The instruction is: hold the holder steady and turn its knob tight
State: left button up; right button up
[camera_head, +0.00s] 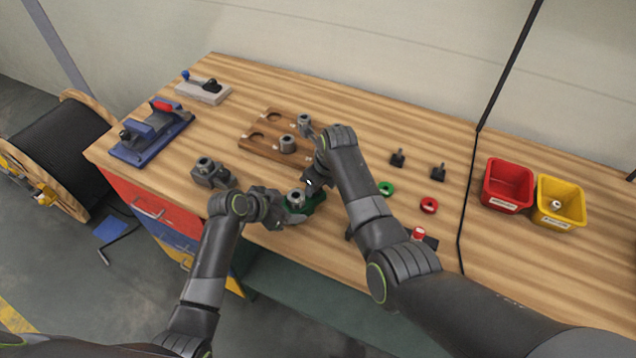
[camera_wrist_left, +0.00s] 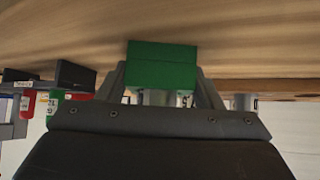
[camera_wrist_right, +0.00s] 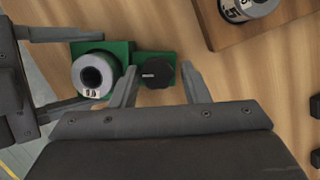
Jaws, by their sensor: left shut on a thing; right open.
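The green holder (camera_head: 314,204) stands near the table's front edge, with a grey ring-shaped die (camera_head: 296,197) in it. My left gripper (camera_head: 284,208) is shut on the holder; in the left wrist view the green block (camera_wrist_left: 160,66) sits between its fingers. In the right wrist view the holder's black knob (camera_wrist_right: 156,72) lies between the fingers of my right gripper (camera_wrist_right: 158,78). That gripper is open, one finger on each side of the knob, with small gaps. In the head view my right arm hides the knob.
A wooden board (camera_head: 262,138) with grey dies lies behind the holder. A grey die block (camera_head: 212,173) stands to the left. Red (camera_head: 507,185) and yellow (camera_head: 559,203) bins stand farther right.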

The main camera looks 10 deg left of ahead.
jog(key=shift+s+a, duration=0.25)
jog(key=shift+s, duration=0.05)
jog(key=shift+v, duration=2.5)
jog(key=shift+w+d, duration=0.1)
jog(key=shift+d, duration=0.05)
pick_arm(q)
jog(key=o, duration=1.6)
jog(key=shift+r, duration=0.1)
jog(key=v, duration=1.2)
pick_arm(e)
jog(key=shift+f, duration=0.1)
